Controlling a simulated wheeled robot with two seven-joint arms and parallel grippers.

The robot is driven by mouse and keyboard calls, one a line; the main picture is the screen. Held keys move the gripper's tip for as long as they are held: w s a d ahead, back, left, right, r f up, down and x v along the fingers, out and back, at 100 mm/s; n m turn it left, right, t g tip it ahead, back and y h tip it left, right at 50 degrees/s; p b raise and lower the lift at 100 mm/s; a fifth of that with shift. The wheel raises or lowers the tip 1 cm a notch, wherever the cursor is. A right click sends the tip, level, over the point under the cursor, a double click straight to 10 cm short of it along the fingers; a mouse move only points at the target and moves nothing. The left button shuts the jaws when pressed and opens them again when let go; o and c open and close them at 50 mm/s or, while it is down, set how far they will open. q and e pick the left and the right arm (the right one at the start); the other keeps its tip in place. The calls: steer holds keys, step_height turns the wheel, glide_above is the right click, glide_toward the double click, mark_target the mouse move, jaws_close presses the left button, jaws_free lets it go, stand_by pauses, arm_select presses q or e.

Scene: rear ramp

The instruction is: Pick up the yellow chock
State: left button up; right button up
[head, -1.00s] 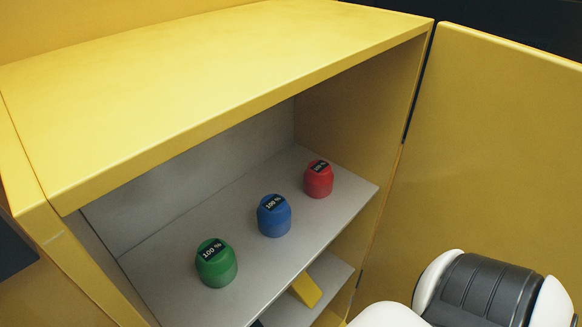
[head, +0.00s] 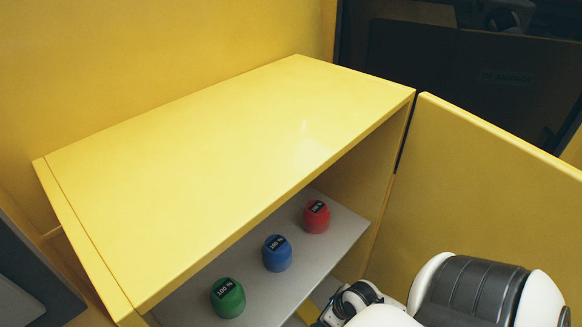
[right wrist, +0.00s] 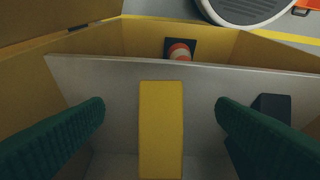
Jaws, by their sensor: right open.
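The yellow chock (right wrist: 161,130) stands out as a long yellow block in the middle of the right wrist view, on the grey lower shelf. In the head view only a sliver of it (head: 308,312) shows below the upper shelf. My right gripper (right wrist: 160,104) is open, with one green finger on each side of the chock and a clear gap on both sides. I cannot tell how far the fingertips are above it. In the head view my right arm reaches to the cabinet front, and its fingers are hidden. My left gripper is not in view.
Green (head: 228,298), blue (head: 277,253) and red (head: 316,217) containers stand on the upper shelf (head: 253,285). The yellow cabinet top (head: 230,160) overhangs them. An open yellow door (head: 490,190) stands at right. A dark block (right wrist: 272,106) lies near the right finger.

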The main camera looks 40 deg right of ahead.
steer(key=w, duration=0.2)
steer(key=w+a+b, duration=0.1)
steer(key=w, duration=0.2)
steer(key=w+b, duration=0.1)
steer(key=w, duration=0.2)
steer(key=shift+w+a+f, duration=0.2)
steer(key=shift+w, duration=0.05)
steer(key=shift+w+a, duration=0.1)
steer(key=shift+w, duration=0.45)
steer(key=shift+w+f+b, duration=0.1)
steer(key=shift+w+b, duration=0.25)
steer(key=shift+b, duration=0.25)
steer(key=b+x, duration=0.3)
steer(key=shift+f, duration=0.35)
steer(key=shift+w+a+f+b, duration=0.1)
steer(key=shift+w+f+b, duration=0.3)
steer(key=shift+b, duration=0.35)
steer(key=shift+s, duration=0.1)
steer(key=shift+c, duration=0.2)
steer(key=c, duration=1.2)
steer(key=shift+r, duration=0.1)
steer(key=shift+c, duration=1.2)
